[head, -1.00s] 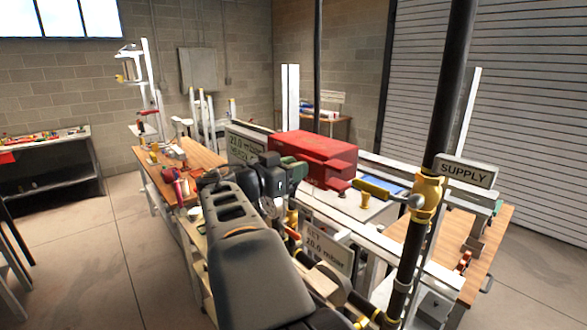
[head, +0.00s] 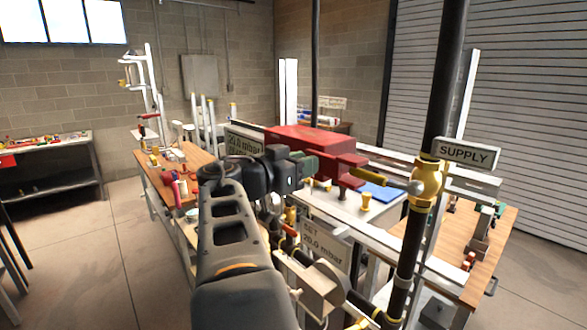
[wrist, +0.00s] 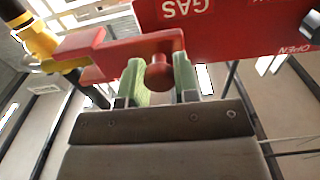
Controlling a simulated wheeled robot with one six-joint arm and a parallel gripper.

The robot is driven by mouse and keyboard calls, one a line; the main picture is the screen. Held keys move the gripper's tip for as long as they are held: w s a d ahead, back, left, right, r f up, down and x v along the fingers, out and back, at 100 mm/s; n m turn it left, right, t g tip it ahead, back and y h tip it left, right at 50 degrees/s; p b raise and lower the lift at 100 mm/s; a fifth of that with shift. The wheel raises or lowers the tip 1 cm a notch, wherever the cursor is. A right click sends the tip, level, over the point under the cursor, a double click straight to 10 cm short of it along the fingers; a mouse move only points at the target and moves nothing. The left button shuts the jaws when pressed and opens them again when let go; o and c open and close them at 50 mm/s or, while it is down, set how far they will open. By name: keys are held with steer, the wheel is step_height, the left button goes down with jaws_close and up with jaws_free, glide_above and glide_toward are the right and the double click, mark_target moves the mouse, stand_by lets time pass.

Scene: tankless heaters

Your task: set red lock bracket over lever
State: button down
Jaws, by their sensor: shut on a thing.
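The red lock bracket (head: 335,162) is a blocky red piece with a wide panel lettered "GAS" in the wrist view (wrist: 225,25). My gripper (head: 298,168) is shut on its red knob, between green finger pads in the wrist view (wrist: 160,80). The yellow lever (head: 372,179) sticks out leftward from the yellow valve (head: 428,182) on the black supply pipe. The bracket's right end overlaps the lever's left end in the head view. In the wrist view the bracket's narrow end lies beside the valve (wrist: 35,38). I cannot tell whether it encloses the lever.
A "SUPPLY" sign (head: 464,152) stands right of the black pipe (head: 440,110). A "SET" sign (head: 325,240) is below the gripper. Wooden benches (head: 488,240) with fittings stand at both sides. A white surface with a blue sheet (head: 378,192) lies behind the lever.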

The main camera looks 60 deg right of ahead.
steer(key=c, duration=0.9)
jaws_free()
steer(key=shift+o, duration=0.2)
steer(key=b+v, duration=0.4)
steer(key=v, duration=0.9)
steer(key=shift+w+a, duration=0.15)
steer(key=shift+a, duration=0.2)
